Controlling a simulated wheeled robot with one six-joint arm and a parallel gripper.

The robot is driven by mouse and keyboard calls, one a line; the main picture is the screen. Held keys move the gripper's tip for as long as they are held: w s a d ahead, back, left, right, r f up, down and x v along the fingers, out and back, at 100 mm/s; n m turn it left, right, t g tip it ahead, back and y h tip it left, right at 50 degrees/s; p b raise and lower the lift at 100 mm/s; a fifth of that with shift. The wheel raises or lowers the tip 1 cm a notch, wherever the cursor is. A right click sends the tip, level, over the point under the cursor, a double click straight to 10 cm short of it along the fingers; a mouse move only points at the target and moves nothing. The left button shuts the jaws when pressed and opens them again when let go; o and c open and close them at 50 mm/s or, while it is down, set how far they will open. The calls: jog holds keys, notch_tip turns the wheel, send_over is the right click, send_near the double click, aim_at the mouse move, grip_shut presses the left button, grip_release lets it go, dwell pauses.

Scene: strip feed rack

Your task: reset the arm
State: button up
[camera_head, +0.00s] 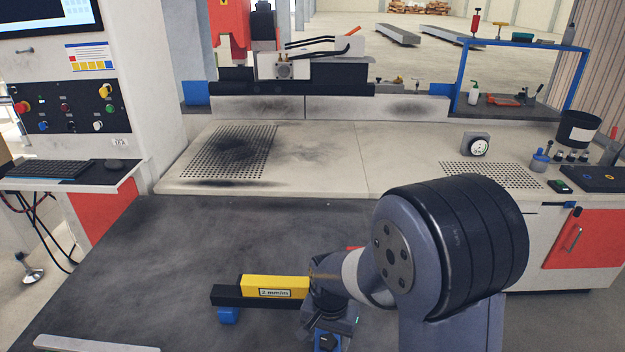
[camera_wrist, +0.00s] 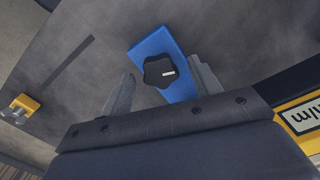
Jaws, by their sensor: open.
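My gripper (camera_wrist: 163,72) is open in the wrist view, its two grey fingers spread apart. A blue block with a black star knob (camera_wrist: 158,71) shows between the fingers. It lies close to the right finger, and I cannot tell whether they touch. In the head view my arm reaches down over the dark table, and the gripper (camera_head: 332,325) is low beside a yellow and black bar marked 2 mm/m (camera_head: 275,288). My arm partly hides the gripper and the bar's right end. The bar also shows at the right edge of the wrist view (camera_wrist: 298,118).
A dark plate (camera_head: 180,250) lies in front of a pale bench (camera_head: 330,150) with perforated patches. A blue piece (camera_head: 228,315) sits under the bar's left end. A control cabinet (camera_head: 70,110) stands left; a red-doored cabinet (camera_head: 585,240) stands right. The plate's middle is clear.

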dwell(0.3)
notch_tip(320, 180, up, 11)
jog(key=p, duration=0.1)
notch_tip(320, 180, down, 11)
jog(key=shift+f+b, duration=0.1)
jog(key=shift+b, duration=0.4)
jog(key=n, duration=1.3)
notch_tip(320, 180, up, 10)
jog(key=p, duration=0.1)
jog(key=shift+f, duration=0.1)
